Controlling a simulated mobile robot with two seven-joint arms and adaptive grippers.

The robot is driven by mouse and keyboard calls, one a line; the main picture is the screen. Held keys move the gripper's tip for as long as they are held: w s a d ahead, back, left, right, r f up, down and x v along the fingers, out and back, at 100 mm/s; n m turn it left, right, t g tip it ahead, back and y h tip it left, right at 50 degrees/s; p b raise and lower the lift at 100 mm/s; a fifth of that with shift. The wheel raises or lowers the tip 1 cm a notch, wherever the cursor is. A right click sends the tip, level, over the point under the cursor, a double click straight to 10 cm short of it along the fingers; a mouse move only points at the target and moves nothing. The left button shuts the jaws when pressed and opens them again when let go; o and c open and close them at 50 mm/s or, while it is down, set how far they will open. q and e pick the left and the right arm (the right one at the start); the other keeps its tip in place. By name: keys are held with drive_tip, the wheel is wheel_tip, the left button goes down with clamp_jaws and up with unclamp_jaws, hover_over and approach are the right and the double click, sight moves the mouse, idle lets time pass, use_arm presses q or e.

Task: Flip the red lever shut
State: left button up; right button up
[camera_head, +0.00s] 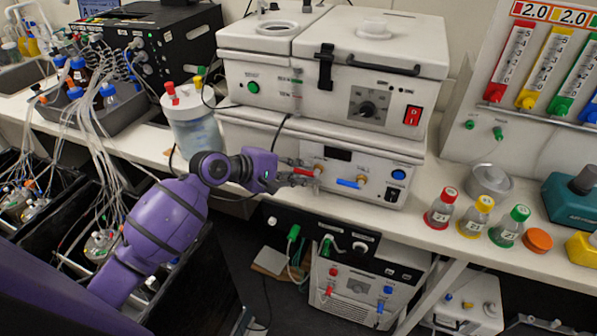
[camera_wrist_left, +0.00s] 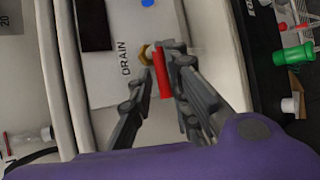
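The red lever (camera_head: 304,171) is on the front panel of the white lower unit, below the dark display. In the left wrist view the red lever (camera_wrist_left: 161,76) shows beside a brass fitting (camera_wrist_left: 146,55), near the word DRAIN. My left gripper (camera_head: 298,173) is at the lever. In the left wrist view its fingers (camera_wrist_left: 161,72) lie on both sides of the lever, close together, and appear to hold it. The exact contact is partly hidden by the fingers. My right gripper is not in view.
A blue lever (camera_head: 349,183) and brass fitting sit just right of the red lever. Capped bottles, such as the red-capped one (camera_head: 440,210), stand farther right on the bench. A jar with tubing (camera_head: 192,118) stands behind my left arm.

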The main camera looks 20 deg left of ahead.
use_arm(q)
drive_tip(key=shift+o, duration=0.9)
drive_tip(key=shift+s, duration=0.1)
drive_tip(key=v, duration=1.2)
